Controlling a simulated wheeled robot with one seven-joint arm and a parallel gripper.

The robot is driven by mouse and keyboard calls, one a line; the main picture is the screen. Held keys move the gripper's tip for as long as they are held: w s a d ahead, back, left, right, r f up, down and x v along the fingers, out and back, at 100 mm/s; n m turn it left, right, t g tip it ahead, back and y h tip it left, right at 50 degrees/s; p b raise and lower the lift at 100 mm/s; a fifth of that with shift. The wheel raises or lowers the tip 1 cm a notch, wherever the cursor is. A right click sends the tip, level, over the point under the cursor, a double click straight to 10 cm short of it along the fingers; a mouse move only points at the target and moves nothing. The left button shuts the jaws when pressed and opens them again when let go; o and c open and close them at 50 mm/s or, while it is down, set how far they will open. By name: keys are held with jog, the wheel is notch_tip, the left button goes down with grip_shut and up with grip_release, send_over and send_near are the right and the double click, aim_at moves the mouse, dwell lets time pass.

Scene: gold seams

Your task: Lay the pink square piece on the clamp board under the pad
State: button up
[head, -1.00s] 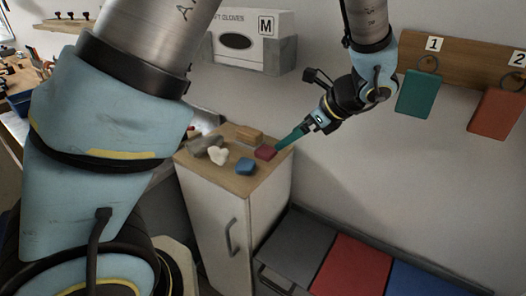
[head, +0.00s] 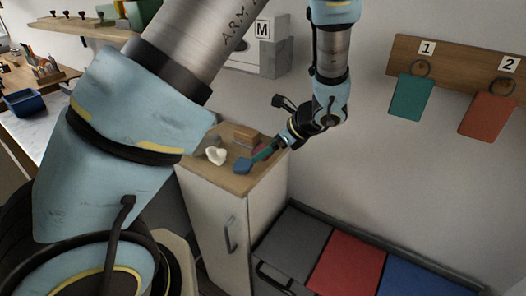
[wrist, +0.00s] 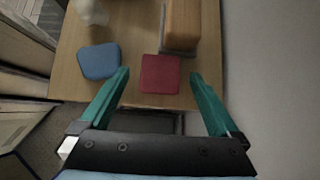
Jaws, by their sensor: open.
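The pink square piece (wrist: 160,74), a dark pinkish red here, lies flat on the wooden cabinet top (wrist: 75,35) in the wrist view. My gripper (wrist: 160,86) is open and empty. Its two teal fingers are spread wide, their tips seen on either side of the piece with gaps; I cannot tell its height above it. In the head view my gripper (head: 262,154) is low over the cabinet top's right part and mostly hides the piece.
A blue piece (wrist: 99,60) lies left of the pink one. A wooden block (wrist: 182,25) is just behind it. A white lumpy object (head: 215,156) stands on the cabinet. The wall is close on the right. A blue tray (head: 28,101) sits on a bench at left.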

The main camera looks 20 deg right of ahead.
jog(key=shift+c, duration=0.4)
grip_shut()
jog(key=shift+r, duration=0.15)
